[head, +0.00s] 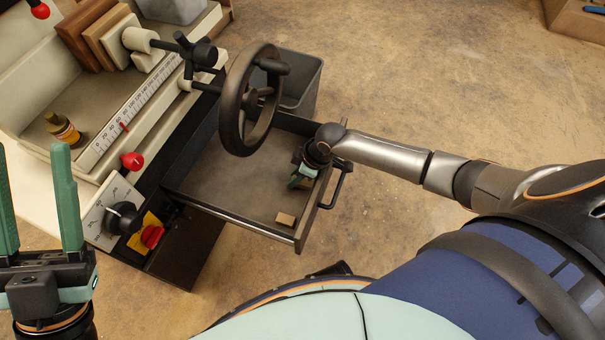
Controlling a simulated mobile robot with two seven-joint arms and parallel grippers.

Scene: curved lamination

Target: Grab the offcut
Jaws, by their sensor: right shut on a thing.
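A small light wooden block (286,219), which looks like an offcut, lies in the front corner of the open drawer (235,172). My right gripper (297,184) points down into the drawer, beside its handle side. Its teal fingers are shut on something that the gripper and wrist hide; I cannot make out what. The visible block lies a little apart from these fingers. My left gripper (32,152) is at the left edge of the picture, fingers up, open and empty.
A dark handwheel (248,98) overhangs the drawer's back part. A black handle (340,186) sticks out from the drawer front. A grey bin (302,88) stands behind. Floor to the right is clear.

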